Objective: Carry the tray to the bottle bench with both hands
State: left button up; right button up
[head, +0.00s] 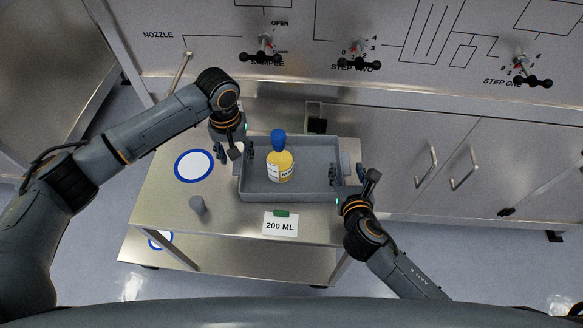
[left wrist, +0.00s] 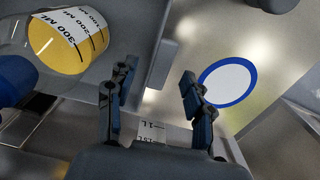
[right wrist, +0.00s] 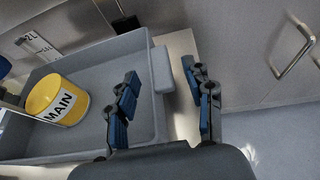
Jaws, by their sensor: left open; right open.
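The grey tray (head: 312,190) lies on a metal cart, with a yellow-filled bottle (head: 280,168) with a blue cap standing inside it. My left gripper (head: 235,153) is open at the tray's left end. In the left wrist view its fingers (left wrist: 155,100) point toward the tray's wall (left wrist: 150,50), one finger on each side of it. My right gripper (head: 348,180) is open at the tray's right end. In the right wrist view its fingers (right wrist: 165,95) are either side of the end wall with its handle block (right wrist: 162,70). Contact with the tray cannot be told.
The cart top (head: 165,200) holds a blue-ringed white disc (head: 194,166), a small grey cylinder (head: 198,205) and a "200 ML" card (head: 280,224). Behind stands a metal panel with red-and-black valves (head: 265,48) and cabinet doors with handles (head: 465,170). Floor is clear at right.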

aim_at(238, 162)
pick_arm(q)
jog(key=shift+f, duration=1.9)
pick_arm(e)
jog(key=shift+x, duration=1.9)
pick_arm(q)
jog(key=shift+c, duration=0.2)
pick_arm(e)
jog(key=shift+c, duration=0.2)
pick_arm(q)
grip_shut()
pick_arm(e)
grip_shut()
